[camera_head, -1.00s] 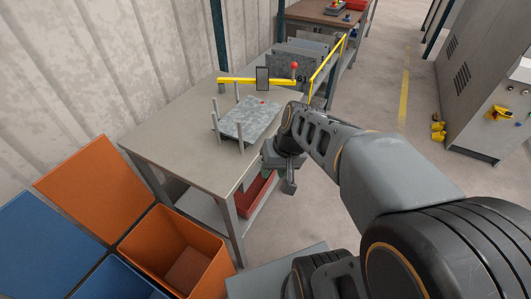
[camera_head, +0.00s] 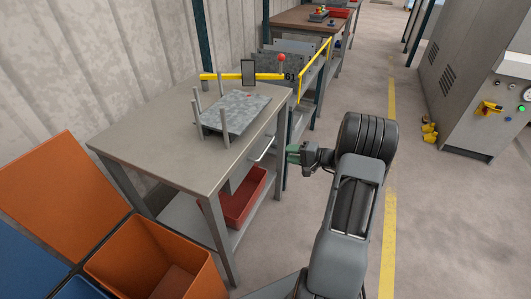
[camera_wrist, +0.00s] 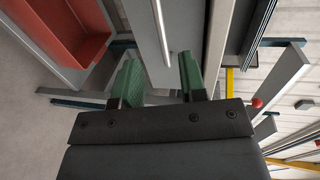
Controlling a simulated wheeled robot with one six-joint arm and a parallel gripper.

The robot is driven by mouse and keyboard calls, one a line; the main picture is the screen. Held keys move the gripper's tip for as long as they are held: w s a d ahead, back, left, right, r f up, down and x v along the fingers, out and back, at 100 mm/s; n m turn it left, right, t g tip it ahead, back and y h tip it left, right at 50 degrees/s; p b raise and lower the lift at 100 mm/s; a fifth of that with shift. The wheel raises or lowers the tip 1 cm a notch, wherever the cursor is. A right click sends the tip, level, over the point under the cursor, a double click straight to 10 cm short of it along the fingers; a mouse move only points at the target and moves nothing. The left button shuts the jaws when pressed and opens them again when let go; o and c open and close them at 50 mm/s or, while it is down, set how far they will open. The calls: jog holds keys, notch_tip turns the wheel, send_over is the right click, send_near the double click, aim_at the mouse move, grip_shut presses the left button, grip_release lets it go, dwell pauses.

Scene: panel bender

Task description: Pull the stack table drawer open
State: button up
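The stack table (camera_head: 150,135) stands at the left with a grey top. Its drawer (camera_head: 240,174) is under the top on the right side, with a pale bar handle (camera_head: 264,149). My gripper (camera_head: 291,154) is to the right of the handle, apart from it in the head view. In the wrist view my gripper (camera_wrist: 158,82) is open, with two green fingers spread. The handle (camera_wrist: 161,28) shows as a light rod ahead, between the lines of the fingers. The drawer front (camera_wrist: 187,30) is behind it. Nothing is held.
A metal sheet (camera_head: 236,112) lies on the table among upright posts. A red bin (camera_head: 240,205) sits on the lower shelf, below the drawer. A yellow bar (camera_head: 225,77) runs at the table's back. Orange bins (camera_head: 150,260) stand at lower left.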

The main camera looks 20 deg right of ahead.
aim_at(265, 149)
jog(key=x, duration=1.1)
jog(key=shift+a+f, duration=0.1)
grip_shut()
